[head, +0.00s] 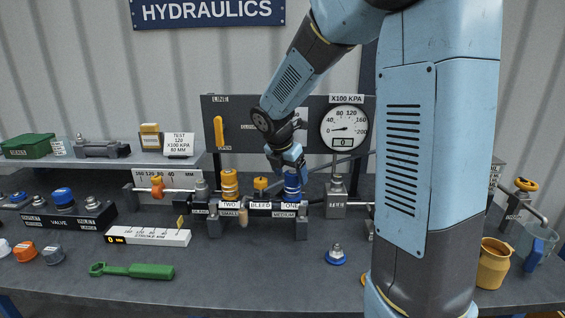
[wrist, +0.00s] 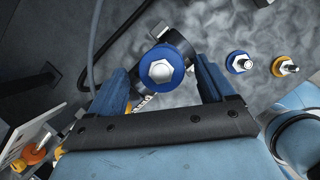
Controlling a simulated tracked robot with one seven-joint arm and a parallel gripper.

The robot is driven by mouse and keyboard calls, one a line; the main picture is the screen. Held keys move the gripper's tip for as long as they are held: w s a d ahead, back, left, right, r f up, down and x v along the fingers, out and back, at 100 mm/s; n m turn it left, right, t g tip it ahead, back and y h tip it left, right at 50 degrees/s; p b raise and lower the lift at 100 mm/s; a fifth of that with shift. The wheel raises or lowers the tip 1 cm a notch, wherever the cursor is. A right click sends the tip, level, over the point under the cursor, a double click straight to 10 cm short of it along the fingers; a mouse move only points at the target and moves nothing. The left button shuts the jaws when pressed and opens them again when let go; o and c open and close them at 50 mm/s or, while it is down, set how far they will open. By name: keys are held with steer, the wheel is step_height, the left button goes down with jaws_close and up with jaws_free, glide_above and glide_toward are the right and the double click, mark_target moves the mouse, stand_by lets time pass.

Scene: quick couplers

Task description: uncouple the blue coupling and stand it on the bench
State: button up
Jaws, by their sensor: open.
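The blue coupling (head: 292,188) stands upright on the right port of the manifold, behind the label ONE. In the wrist view the blue coupling (wrist: 147,79) is seen from above as a blue ring around a silver hex top. My gripper (head: 290,172) is over it, pointing down. In the wrist view my gripper (wrist: 160,82) is open, with one blue finger on each side of the coupling and visible gaps between. The bench (head: 270,270) is dark grey. The lower part of the coupling is partly hidden.
A yellow coupling (head: 229,184) stands on the left port, with a small yellow knob (head: 260,184) between. A blue-based fitting (head: 335,255) stands on the bench to the front right. A green wrench (head: 132,270) lies front left. The front middle is clear. A gauge (head: 345,127) stands behind.

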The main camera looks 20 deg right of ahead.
steer(key=shift+x, duration=1.45)
steer(key=shift+c, duration=0.2)
steer(key=c, duration=1.2)
steer(key=shift+o, duration=0.2)
steer(key=shift+r, duration=0.1)
steer(key=shift+r, duration=2.05)
